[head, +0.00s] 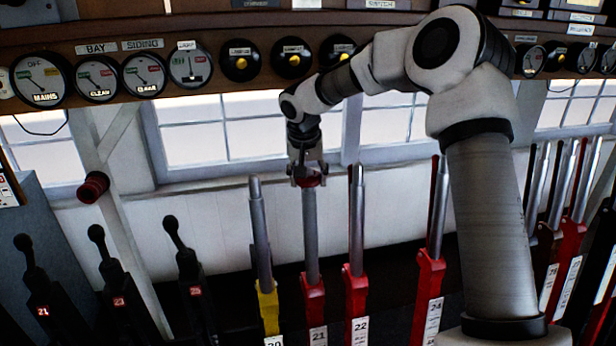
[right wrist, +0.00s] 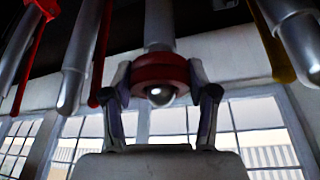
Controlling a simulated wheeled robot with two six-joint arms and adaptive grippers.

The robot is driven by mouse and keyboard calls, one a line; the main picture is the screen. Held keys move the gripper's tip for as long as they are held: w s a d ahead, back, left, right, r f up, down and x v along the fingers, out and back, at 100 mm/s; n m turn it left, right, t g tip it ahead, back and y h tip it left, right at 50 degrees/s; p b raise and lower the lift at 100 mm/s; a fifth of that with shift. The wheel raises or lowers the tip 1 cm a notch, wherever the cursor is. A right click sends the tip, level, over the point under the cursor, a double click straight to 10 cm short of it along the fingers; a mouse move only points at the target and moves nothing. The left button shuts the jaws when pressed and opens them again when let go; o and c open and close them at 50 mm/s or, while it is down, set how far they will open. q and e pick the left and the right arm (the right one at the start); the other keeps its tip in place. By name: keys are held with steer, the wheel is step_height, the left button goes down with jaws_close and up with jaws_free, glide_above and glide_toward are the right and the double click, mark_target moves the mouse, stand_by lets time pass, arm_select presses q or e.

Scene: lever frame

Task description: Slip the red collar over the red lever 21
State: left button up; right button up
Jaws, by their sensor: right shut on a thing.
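The red collar (head: 311,182) is held by my right gripper (head: 307,178) at the top of the red lever 21 (head: 312,235). In the right wrist view, both fingers of the right gripper (right wrist: 161,88) are shut on the collar (right wrist: 146,71) from opposite sides. The rounded steel tip of the lever (right wrist: 160,97) shows through the collar's opening, and its shaft continues on the far side. The collar looks to be around the top end of the lever. The lever's red lower part carries a label 21. My left gripper is not in view.
A yellow lever (head: 261,240) stands close on the left and red lever 22 (head: 357,235) close on the right. A dark red cylinder (head: 93,187) sits on the post at left. Windows and a shelf of dials (head: 40,79) are behind.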

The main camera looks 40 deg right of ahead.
steer(key=shift+f, duration=0.1)
steer(key=o, duration=1.1)
steer(key=shift+o, duration=0.2)
steer(key=shift+o, duration=0.7)
steer(key=shift+p+v, duration=2.5)
steer(key=shift+v, duration=2)
steer(key=shift+s+a, duration=0.1)
